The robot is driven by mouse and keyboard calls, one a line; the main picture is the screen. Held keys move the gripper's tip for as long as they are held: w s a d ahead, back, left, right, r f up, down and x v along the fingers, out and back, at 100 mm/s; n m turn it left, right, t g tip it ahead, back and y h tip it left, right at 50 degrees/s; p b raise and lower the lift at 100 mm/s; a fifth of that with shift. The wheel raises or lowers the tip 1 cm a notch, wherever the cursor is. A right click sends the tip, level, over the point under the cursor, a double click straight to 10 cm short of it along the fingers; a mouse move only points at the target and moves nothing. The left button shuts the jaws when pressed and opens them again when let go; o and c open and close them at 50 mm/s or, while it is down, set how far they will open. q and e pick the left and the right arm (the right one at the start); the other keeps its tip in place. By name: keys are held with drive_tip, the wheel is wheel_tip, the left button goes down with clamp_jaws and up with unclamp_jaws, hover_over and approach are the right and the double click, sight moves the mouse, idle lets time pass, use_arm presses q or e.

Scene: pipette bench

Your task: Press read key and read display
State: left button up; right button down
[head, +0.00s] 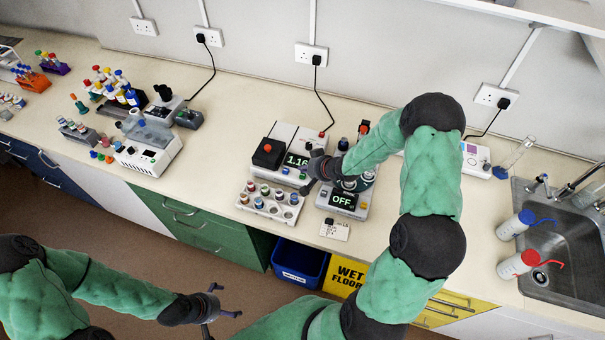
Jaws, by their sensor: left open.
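A white instrument (283,139) stands mid-bench, with a lit green display (296,160) that reads about 1.16; its right end is close to my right gripper and may be partly hidden. Small coloured keys (285,170) sit below the display; I cannot tell which is the read key. A second device (360,208) to the right has a display (343,200) reading OFF. My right gripper (309,181) is at the first instrument's lower right corner, its fingers small and dark, so its opening is unclear. My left gripper (222,303) is open and empty over the floor in front of the bench.
A rack of capped vials (270,208) stands before the instrument, with a small white card (334,230) to its right. A centrifuge-like white box (148,149) and tube racks fill the left. A sink (560,240) with wash bottles (515,224) is at right.

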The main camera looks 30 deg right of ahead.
sight(304, 176)
wheel_tip(304, 176, up, 6)
drive_tip(key=p, duration=0.6)
idle(0.4)
drive_tip(key=shift+f, duration=0.1)
idle(0.4)
drive_tip(key=s+a+f+g, duration=0.1)
drive_tip(key=s+a+f, duration=0.2)
drive_tip(key=a, duration=0.1)
drive_tip(key=s+a+f+g+y, duration=0.1)
drive_tip(key=s+a+f, duration=0.3)
drive_tip(key=a, duration=0.1)
drive_tip(key=s+a+f+g, duration=0.2)
drive_tip(key=s+a+f, duration=0.1)
drive_tip(key=s+a, duration=0.1)
drive_tip(key=shift+a+f+n, duration=0.3)
drive_tip(key=shift+a+n, duration=0.1)
drive_tip(key=shift+a, duration=0.1)
drive_tip(key=s+a+f+n+g, duration=0.1)
drive_tip(key=s+a+f+g, duration=0.2)
drive_tip(key=s, duration=0.5)
drive_tip(key=s+a+f+n+g, duration=0.1)
drive_tip(key=s+a+g, duration=0.1)
drive_tip(key=s+a, duration=0.4)
wheel_tip(304, 176, down, 20)
drive_tip(key=w+b, duration=0.1)
drive_tip(key=b, duration=2)
drive_tip(key=shift+a+n+t, duration=0.15)
drive_tip(key=shift+n+t, duration=0.15)
